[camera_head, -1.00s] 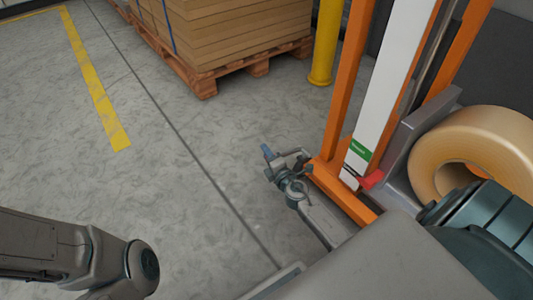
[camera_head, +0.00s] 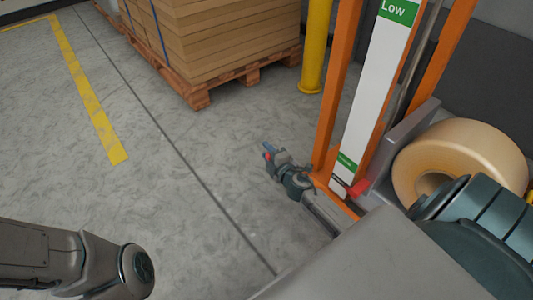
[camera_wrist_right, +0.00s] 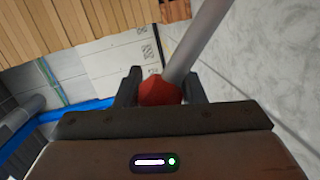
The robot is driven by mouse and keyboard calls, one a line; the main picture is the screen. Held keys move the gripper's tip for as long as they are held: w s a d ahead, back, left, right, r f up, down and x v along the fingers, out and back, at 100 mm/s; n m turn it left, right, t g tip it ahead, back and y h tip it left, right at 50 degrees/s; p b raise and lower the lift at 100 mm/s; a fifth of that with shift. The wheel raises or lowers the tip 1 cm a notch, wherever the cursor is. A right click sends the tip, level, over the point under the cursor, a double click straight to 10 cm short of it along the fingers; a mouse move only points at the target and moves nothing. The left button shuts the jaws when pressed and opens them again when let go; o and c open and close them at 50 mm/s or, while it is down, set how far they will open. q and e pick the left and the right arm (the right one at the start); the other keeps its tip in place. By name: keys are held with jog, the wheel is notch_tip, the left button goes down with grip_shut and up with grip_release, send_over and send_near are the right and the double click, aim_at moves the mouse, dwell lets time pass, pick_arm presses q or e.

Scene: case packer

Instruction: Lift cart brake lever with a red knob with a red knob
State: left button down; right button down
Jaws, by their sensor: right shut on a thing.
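The brake lever's red knob (camera_wrist_right: 160,92) sits between the two dark fingers of my right gripper (camera_wrist_right: 160,84) in the right wrist view. My right gripper is shut on it. The lever's grey rod (camera_wrist_right: 196,40) runs from the knob up and to the right. In the head view my right gripper (camera_head: 271,153) is low beside the orange frame, and only a small bit of red shows at its tip. The rod cannot be made out there. My left arm shows at the lower left, but its gripper is out of view.
An orange frame (camera_head: 328,95) with a white panel (camera_head: 370,105) stands right of my right gripper, with a red part at its foot. A tan roll (camera_head: 440,150) is farther right. Stacked cartons on a wooden pallet (camera_head: 240,76) and a yellow post (camera_head: 315,45) stand behind. Floor at left is clear.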

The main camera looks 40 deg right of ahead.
jog(key=shift+d+r, duration=0.1)
jog(key=shift+r, duration=0.05)
jog(key=c, duration=0.9)
grip_release()
jog(key=shift+c, duration=0.2)
jog(key=shift+s, duration=0.1)
jog(key=shift+s, duration=0.35)
jog(key=s+r+b, duration=0.1)
jog(key=s+b, duration=0.1)
jog(key=s, duration=0.7)
jog(key=shift+s+a+r, duration=0.2)
jog(key=shift+s+a, duration=0.15)
jog(key=shift+a, duration=0.05)
